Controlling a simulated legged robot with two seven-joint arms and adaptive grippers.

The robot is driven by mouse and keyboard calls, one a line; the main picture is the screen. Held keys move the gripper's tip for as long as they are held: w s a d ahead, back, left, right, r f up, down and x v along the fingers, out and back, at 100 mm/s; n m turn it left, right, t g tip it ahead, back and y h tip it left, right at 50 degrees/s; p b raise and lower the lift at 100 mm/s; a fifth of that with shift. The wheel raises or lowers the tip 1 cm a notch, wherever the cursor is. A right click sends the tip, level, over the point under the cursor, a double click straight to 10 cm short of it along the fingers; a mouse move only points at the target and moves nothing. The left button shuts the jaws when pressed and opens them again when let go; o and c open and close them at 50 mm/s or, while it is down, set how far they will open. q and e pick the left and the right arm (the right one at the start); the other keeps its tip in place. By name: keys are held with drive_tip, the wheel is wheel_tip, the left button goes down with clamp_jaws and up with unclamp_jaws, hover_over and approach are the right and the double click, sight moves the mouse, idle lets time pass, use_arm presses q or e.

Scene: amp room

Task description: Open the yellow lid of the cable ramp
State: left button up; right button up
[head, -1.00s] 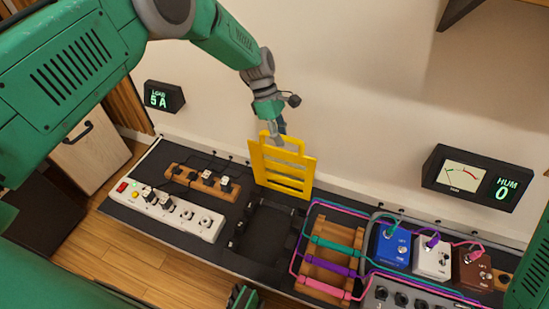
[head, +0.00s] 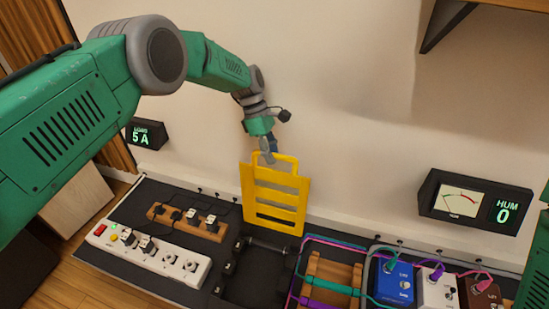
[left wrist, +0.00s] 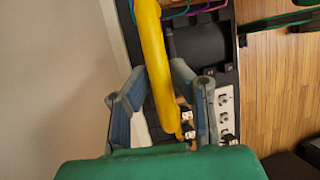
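The yellow lid (head: 262,193) of the cable ramp is a slatted panel with a loop handle on top. It stands raised, near upright, at the back of the dark ramp base (head: 258,290), whose channel is exposed. My left gripper (head: 268,157) is at the handle's top bar. In the left wrist view a yellow bar of the lid (left wrist: 155,55) runs between the two fingers (left wrist: 160,72), whose tips close in on both sides of it. Gaps show nearer the palm. My right gripper is not in view.
A white power strip (head: 150,252) and a wooden socket block (head: 187,221) lie left of the ramp. A wooden cable rack (head: 331,273) and pedals (head: 394,279) stand right of it. The wall is close behind; a hum meter (head: 475,200) hangs there.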

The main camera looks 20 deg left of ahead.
use_arm(q)
drive_tip(key=shift+o, duration=0.6)
drive_tip(key=shift+a+r, duration=0.1)
drive_tip(key=shift+r, duration=0.1)
drive_tip(key=shift+s+f, duration=0.1)
drive_tip(key=shift+f, duration=0.05)
drive_tip(key=v, duration=0.7)
drive_tip(key=shift+a, duration=0.15)
